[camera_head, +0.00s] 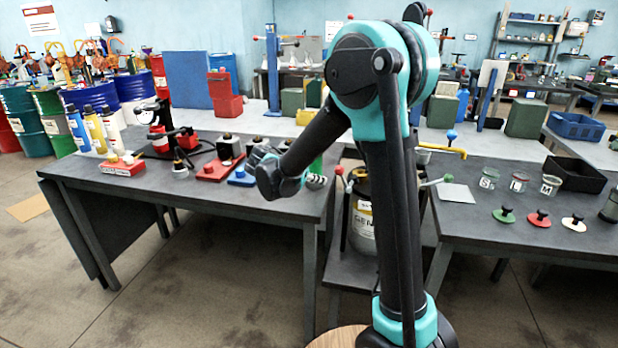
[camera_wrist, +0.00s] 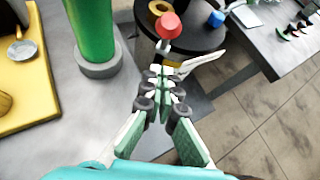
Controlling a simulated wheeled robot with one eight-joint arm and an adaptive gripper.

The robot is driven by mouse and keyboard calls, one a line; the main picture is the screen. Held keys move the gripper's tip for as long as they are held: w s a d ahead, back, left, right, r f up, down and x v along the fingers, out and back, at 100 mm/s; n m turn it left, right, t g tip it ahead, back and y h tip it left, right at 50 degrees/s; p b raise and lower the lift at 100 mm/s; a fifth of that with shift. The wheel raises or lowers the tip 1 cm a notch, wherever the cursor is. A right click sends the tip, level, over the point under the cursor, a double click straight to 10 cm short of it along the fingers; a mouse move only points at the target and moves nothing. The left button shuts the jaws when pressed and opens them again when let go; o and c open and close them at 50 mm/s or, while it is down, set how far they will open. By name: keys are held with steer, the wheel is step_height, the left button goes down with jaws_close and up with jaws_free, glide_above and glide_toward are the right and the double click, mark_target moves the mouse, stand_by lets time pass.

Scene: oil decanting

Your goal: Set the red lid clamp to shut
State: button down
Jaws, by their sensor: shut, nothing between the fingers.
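The red knob of a lid clamp (camera_wrist: 168,25) shows in the wrist view, just beyond my fingertips, at the edge of a dark round lid (camera_wrist: 188,38). In the head view the red knob (camera_head: 339,171) tops a short lever at the left of a labelled can (camera_head: 362,222) on a low stand. My gripper (camera_head: 317,182) reaches in from the left over the table edge, its fingertips close to the knob. The fingers (camera_wrist: 160,85) are shut and empty. I cannot tell whether they touch the lever. My arm hides part of the can.
A green cylinder (camera_wrist: 92,30) stands left of my fingers in the wrist view, near a yellow tray (camera_wrist: 40,75). A green-knobbed lever (camera_head: 447,178) is right of the can. Jars and coloured lids lie on the right table (camera_head: 470,222). The floor in front is clear.

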mark_target(342, 168)
steer(key=shift+w+d+r, duration=0.2)
steer(key=shift+w+d, duration=0.45)
steer(key=shift+d, duration=0.2)
steer(key=shift+w+d+r, duration=0.15)
steer(key=shift+w+d, duration=0.5)
steer(key=shift+d, duration=0.2)
steer(key=d+r+y, duration=0.1)
steer(key=w+d+r+g+y, duration=0.1)
steer(key=d+y, duration=0.1)
steer(key=shift+w+d+r+m+g, duration=0.15)
steer(key=shift+d+r+m+g, duration=0.05)
steer(key=shift+d+m+g, duration=0.1)
steer(key=shift+w+d+r+y, duration=0.3)
steer(key=shift+d+r, duration=0.05)
steer(key=shift+d, duration=0.25)
